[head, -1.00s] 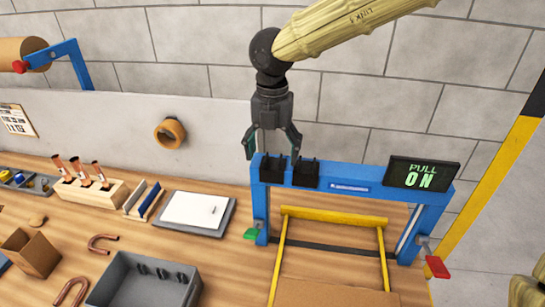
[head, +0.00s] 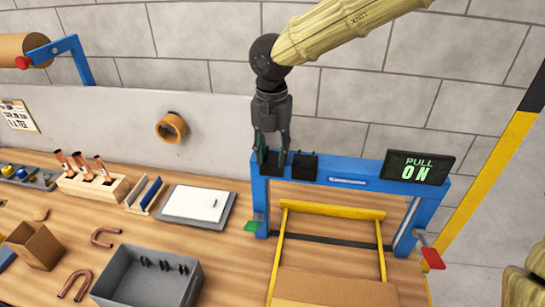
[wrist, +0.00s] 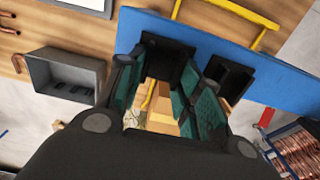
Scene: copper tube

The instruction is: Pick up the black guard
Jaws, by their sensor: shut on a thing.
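Two black guards sit side by side on the top bar of the blue frame. The left black guard (head: 274,171) is between the fingers of my gripper (head: 271,157), which points down from above and is shut on it. In the wrist view the same guard (wrist: 166,58) shows just beyond the green-padded fingers (wrist: 155,92); its gripped part is partly hidden by them. The right black guard (head: 303,167) stands a small gap away, untouched; it also shows in the wrist view (wrist: 231,76).
The blue frame (head: 345,171) carries a screen (head: 419,167) reading "PULL ON" at right. A yellow bar stands below it. A grey bin (head: 140,281) with small black pieces, copper bends and a tube rack (head: 92,184) are left on the wooden bench.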

